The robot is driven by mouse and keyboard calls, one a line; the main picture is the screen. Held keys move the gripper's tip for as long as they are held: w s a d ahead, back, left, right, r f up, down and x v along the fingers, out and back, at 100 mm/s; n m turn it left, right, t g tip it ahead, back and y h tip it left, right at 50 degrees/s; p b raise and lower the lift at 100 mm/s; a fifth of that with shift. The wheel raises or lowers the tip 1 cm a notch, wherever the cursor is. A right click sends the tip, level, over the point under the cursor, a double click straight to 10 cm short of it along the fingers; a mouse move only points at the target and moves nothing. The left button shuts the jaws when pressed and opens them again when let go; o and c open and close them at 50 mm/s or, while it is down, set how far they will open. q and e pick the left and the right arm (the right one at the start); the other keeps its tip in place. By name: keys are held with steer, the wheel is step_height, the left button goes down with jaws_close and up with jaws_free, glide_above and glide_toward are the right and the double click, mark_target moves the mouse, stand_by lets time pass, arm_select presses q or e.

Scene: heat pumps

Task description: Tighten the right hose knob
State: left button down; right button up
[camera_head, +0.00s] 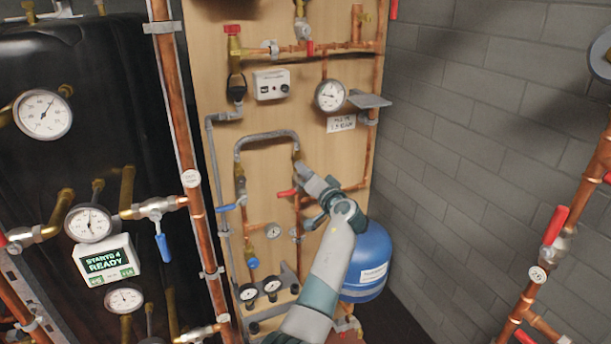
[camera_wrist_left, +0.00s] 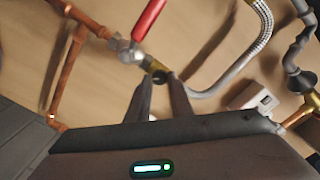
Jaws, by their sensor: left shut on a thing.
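The grey braided hose (camera_head: 266,134) arches across the wooden panel. Its right end meets the brass right hose knob (camera_head: 297,156), which also shows in the left wrist view (camera_wrist_left: 157,71) at the end of the hose (camera_wrist_left: 222,82). My left gripper (camera_head: 299,170) reaches up to it from below. In the left wrist view its two fingers (camera_wrist_left: 161,82) are on either side of the brass knob and shut on it. The fingers hide part of the knob. My right gripper is in neither view.
A red-handled valve (camera_head: 288,193) sits just below the knob, its red lever close to the fingers in the left wrist view (camera_wrist_left: 148,18). A blue tank (camera_head: 372,262) stands below right. A gauge (camera_head: 330,95) and a small shelf (camera_head: 370,100) are above right.

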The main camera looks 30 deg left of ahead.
arm_select(q)
steer(key=shift+m+p, duration=6.45)
steer(key=shift+m, duration=5.95)
steer(key=shift+f, duration=0.1)
steer(key=c, duration=1.6)
jaws_free()
steer(key=shift+o, duration=0.2)
